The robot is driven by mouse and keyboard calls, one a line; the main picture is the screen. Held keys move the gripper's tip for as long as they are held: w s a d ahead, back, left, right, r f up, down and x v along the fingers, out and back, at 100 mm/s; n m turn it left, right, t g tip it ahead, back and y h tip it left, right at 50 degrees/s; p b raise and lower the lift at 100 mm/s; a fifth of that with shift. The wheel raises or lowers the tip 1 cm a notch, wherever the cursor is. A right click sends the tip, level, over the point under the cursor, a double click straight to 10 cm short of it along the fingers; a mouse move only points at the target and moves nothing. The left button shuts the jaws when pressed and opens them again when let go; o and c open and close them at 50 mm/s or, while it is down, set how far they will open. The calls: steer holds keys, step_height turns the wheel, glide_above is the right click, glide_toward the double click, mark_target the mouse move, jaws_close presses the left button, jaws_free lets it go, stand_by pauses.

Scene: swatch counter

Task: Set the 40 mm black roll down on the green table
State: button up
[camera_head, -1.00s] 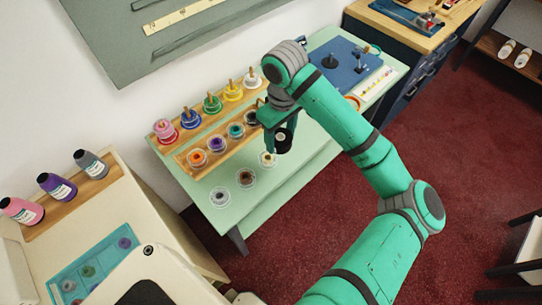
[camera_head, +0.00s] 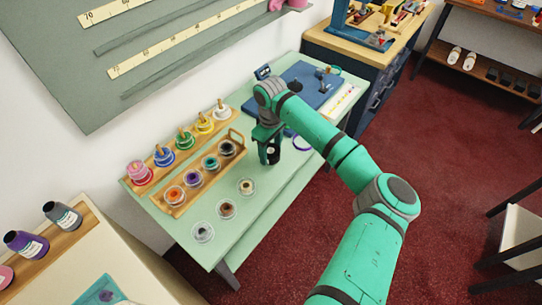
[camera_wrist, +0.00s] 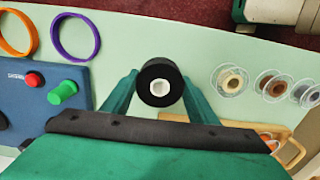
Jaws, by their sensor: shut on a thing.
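The black roll (camera_head: 272,156) is a short dark cylinder with a white core. My gripper (camera_head: 270,150) is shut on it, with the roll between the two green fingers. In the wrist view the roll (camera_wrist: 158,70) shows end-on between the fingertips. The green table (camera_head: 178,223) is pale green, and bare surface (camera_wrist: 196,45) lies around the roll in the wrist view. The roll is over the table, between the wooden rack and the blue board. I cannot tell whether its underside touches the tabletop.
Clear spools, the nearest a cream one (camera_head: 247,186), stand in a row towards the table's near left. A wooden rack (camera_head: 171,209) holds more spools. A purple ring (camera_wrist: 76,38) and an orange ring (camera_wrist: 14,34) lie near the blue board (camera_wrist: 45,100).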

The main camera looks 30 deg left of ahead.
mark_target(271, 156)
steer(key=shift+w+f, duration=0.2)
steer(key=shift+f, duration=1.55)
steer(key=shift+f, duration=0.1)
steer(key=o, duration=1.1)
steer(key=shift+o, duration=0.2)
step_height(271, 156, up, 12)
steer(key=shift+r, duration=0.1)
